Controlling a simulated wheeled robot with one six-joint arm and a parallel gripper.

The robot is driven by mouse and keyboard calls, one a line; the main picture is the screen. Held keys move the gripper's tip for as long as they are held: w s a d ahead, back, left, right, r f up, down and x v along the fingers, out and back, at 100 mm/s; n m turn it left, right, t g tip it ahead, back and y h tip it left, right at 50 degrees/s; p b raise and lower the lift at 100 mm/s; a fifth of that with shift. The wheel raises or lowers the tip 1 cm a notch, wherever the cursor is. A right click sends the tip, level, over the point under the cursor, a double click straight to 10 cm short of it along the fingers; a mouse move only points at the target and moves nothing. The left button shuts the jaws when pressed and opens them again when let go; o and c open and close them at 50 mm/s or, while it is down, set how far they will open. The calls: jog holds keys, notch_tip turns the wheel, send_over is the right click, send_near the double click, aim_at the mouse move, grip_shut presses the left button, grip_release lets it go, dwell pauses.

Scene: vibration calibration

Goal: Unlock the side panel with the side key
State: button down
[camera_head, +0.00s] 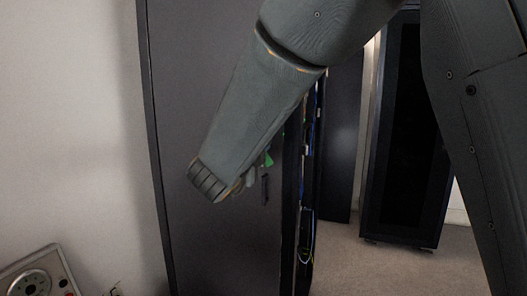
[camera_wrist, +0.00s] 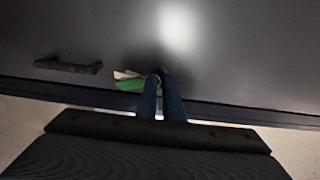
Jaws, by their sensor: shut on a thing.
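The side panel (camera_head: 210,60) is a large dark grey sheet on the side of a cabinet. It fills most of the wrist view (camera_wrist: 90,30). My gripper (camera_wrist: 158,78) is shut, its fingertips close to the panel near its lower edge in the wrist view. A green tag (camera_wrist: 128,84) and a pale piece beside it stick out left of the fingertips; they look like part of the side key. The tag also shows in the head view (camera_head: 268,159). The key's shaft and the lock are hidden by the fingers, so I cannot tell whether the key is inserted.
A dark handle (camera_wrist: 68,65) is on the panel left of my fingers. Coloured cables (camera_head: 308,135) run along the cabinet's open front. Another black cabinet (camera_head: 405,130) stands behind on the right. A grey box with a dial (camera_head: 38,283) is at the lower left.

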dwell(0.4)
jog(key=c, duration=1.9)
grip_release()
jog(key=shift+d+f, duration=0.1)
